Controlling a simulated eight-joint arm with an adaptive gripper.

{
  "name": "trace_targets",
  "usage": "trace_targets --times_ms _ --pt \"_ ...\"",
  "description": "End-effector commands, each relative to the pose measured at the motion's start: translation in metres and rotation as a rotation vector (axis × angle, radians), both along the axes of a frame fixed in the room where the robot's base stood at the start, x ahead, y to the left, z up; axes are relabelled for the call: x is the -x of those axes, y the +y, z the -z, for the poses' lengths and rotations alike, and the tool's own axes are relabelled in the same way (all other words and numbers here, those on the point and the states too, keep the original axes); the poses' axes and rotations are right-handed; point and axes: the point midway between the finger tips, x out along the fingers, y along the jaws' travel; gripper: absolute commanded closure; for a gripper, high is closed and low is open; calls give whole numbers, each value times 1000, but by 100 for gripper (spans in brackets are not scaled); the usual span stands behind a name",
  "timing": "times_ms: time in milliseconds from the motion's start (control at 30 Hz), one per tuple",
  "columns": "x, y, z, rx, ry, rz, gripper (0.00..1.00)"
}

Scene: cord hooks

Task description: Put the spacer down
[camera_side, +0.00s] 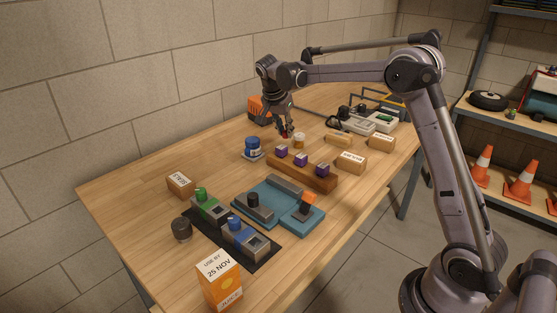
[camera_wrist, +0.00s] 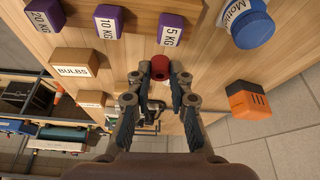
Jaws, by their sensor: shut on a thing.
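My gripper (camera_wrist: 158,82) is shut on a small red spacer (camera_wrist: 160,66), held between its fingertips. In the side view my gripper (camera_side: 284,132) points down over the table's middle, behind the wooden block with purple weights. The red of the spacer (camera_side: 285,136) shows small at the fingertips there. It appears to be above the table, but the exact gap is hard to tell. The wooden table (camera_side: 130,205) lies below.
A wooden block (camera_side: 317,178) bears purple weights marked 5, 10 and 20 KG. Boxes (camera_side: 351,162) lie to the right. Bare wood shows left of the blue jar.

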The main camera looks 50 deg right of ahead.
Motion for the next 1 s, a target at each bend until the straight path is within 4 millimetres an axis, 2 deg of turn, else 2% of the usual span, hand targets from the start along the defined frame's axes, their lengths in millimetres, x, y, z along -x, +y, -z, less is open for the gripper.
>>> trace_targets --times_ms 33,200,400,500,600,733,867,1000 --pt "11 -23 -1 -1 -1 20 94" --pt "53 -92 -1 -3 0 65 94" --pt "107 -156 -2 -1 1 109 94" --pt "130 -178 -2 0 1 126 94" --pt "146 -192 -2 2 0 136 94" --pt "154 -200 -1 3 1 141 94" --pt "143 -195 8 3 1 140 94" --pt "118 -183 24 4 3 137 94"
